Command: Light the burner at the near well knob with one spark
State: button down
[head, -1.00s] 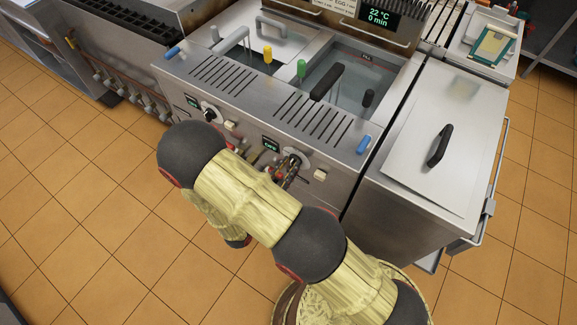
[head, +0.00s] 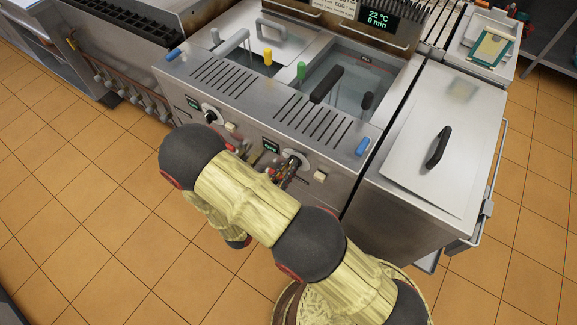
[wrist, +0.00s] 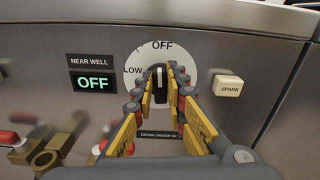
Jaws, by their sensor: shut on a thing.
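The near well knob (wrist: 159,82) is black on a white round dial (wrist: 145,62) marked OFF and LOW. It points straight up at OFF in the wrist view. My gripper (wrist: 160,88) is shut on the knob, one finger on each side; in the head view the gripper (head: 290,165) is at the right-hand dial on the front panel. The near well display (wrist: 93,84) reads OFF in green. The cream SPARK button (wrist: 228,86) is right of the dial, apart from my fingers; it also shows in the head view (head: 320,176). No flame is visible.
A second dial (head: 210,113) with its own button (head: 230,127) is further left on the panel. Red-handled brass valves (wrist: 45,150) are low left in the wrist view. A lidded steel cabinet (head: 415,160) stands right of the wells. The tiled floor left is clear.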

jog(key=shift+w+a+f+n+p, duration=0.1)
jog(key=shift+a+n+p, duration=0.05)
jog(key=shift+n+p, duration=1.3)
jog(key=shift+w+a+n+p, duration=0.15)
jog(key=shift+n+p, duration=0.8)
jog(key=shift+n, duration=0.9)
jog(key=c, duration=1.8)
grip_release()
jog(key=v, duration=1.2)
jog(key=shift+f, duration=0.1)
